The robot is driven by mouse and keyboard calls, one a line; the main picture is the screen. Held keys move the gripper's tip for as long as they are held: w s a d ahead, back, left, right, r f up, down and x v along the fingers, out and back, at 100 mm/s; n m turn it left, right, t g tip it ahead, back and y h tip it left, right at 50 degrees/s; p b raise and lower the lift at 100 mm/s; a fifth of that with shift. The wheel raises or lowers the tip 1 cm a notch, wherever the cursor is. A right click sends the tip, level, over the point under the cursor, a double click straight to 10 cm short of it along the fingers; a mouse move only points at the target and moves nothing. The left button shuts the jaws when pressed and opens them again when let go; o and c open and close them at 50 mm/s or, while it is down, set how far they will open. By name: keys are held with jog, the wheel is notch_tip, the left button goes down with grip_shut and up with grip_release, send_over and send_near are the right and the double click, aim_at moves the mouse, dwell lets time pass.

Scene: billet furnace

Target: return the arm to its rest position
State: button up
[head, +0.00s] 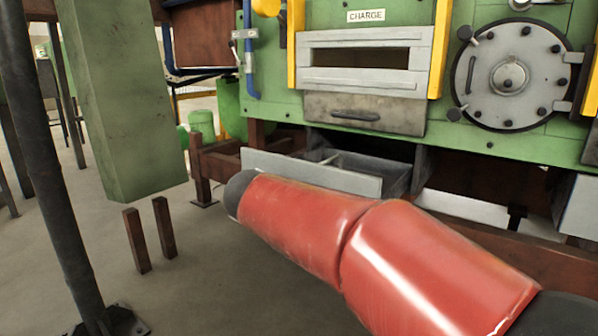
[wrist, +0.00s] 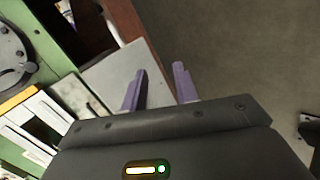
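My gripper (wrist: 160,88) shows in the wrist view with its two purple fingers apart and nothing between them. Grey floor and a pale panel lie behind the fingers. In the head view my red arm reaches from the lower right toward the middle left, in front of the furnace (head: 280,115). The gripper itself cannot be made out in the head view.
The furnace has a slotted door (head: 366,82) under a CHARGE sign (head: 366,16) and a round hatch (head: 512,76). An open grey drawer (head: 310,172) juts out below, close behind my arm. A green column (head: 125,110) and a dark post (head: 45,160) stand left.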

jog(key=s+d+m+g+y+p, duration=0.2)
jog(key=s+d, duration=0.6)
jog(key=s+d+f+m+y+p, duration=0.1)
jog(key=s+f+m+y+p, duration=0.1)
jog(key=s, duration=0.5)
jog(key=s+d+f+m+y+p, duration=0.1)
jog(key=s+d+m+y+p, duration=0.1)
jog(key=s, duration=0.6)
jog(key=shift+f+m+t+y, duration=0.3)
jog(key=shift+f+m+y, duration=0.1)
jog(key=shift+m, duration=0.5)
jog(key=shift+o, duration=0.2)
jog(key=shift+s+d, duration=0.1)
